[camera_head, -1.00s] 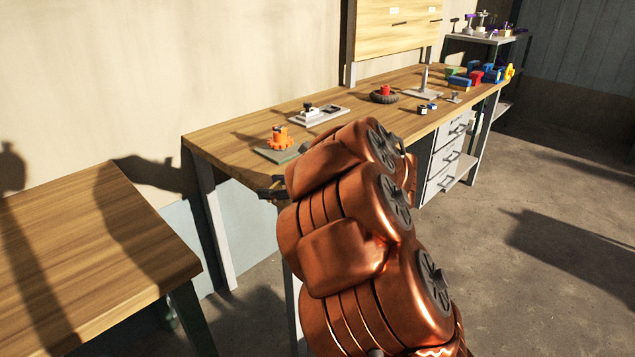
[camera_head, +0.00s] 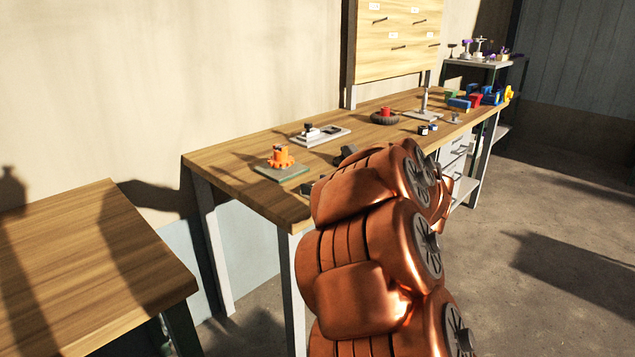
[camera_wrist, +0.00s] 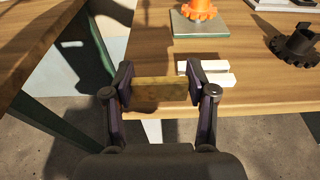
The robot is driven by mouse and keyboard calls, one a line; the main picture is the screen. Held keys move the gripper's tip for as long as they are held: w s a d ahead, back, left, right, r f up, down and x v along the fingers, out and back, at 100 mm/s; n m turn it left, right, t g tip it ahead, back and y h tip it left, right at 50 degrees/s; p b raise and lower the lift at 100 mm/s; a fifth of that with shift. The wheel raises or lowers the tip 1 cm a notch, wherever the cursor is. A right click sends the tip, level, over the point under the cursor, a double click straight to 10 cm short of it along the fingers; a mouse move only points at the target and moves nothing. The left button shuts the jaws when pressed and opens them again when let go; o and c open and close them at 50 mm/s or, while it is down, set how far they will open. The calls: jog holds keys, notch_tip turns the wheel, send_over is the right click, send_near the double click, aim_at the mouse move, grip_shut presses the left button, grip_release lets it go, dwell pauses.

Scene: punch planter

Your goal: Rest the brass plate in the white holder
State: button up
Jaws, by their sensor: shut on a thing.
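My gripper (camera_wrist: 159,93) is shut on the brass plate (camera_wrist: 159,91), a flat rectangle held lengthwise between the two dark fingers in the wrist view. The plate is above or near the front edge of the workbench; its exact height I cannot tell. The white holder (camera_wrist: 218,80) shows in the wrist view as white bars on the bench near its front edge, just right of and beyond the plate. The plate covers part of that area. In the head view my copper arm hides the holder, the plate and most of the gripper.
An orange gear piece (camera_head: 281,158) stands on a grey-green plate (camera_head: 281,172) beyond the holder. A dark ring-shaped part (camera_wrist: 297,45) is to the right. The workbench (camera_head: 230,155) carries several other items farther back. A second table (camera_head: 80,260) stands at the left across a gap.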

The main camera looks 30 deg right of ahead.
jog(key=w+d, duration=0.1)
jog(key=w, duration=0.2)
jog(key=w+d+p, duration=0.1)
jog(key=w+d, duration=0.1)
jog(key=w, duration=0.1)
jog(key=w+d+f, duration=0.1)
jog(key=w+d, duration=0.1)
jog(key=w, duration=0.1)
jog(key=shift+d, duration=0.2)
jog(key=shift+d+f, duration=0.1)
jog(key=shift+f, duration=1.65)
jog(key=shift+f, duration=0.2)
jog(key=o, duration=1.3)
jog(key=shift+r, duration=0.1)
jog(key=shift+c, duration=0.2)
jog(key=shift+r+p, duration=0.2)
jog(key=shift+p, duration=0.1)
jog(key=shift+s+d, duration=0.1)
jog(key=shift+s, duration=0.2)
jog(key=b+v, duration=0.1)
jog(key=v, duration=1)
jog(key=shift+s, duration=0.2)
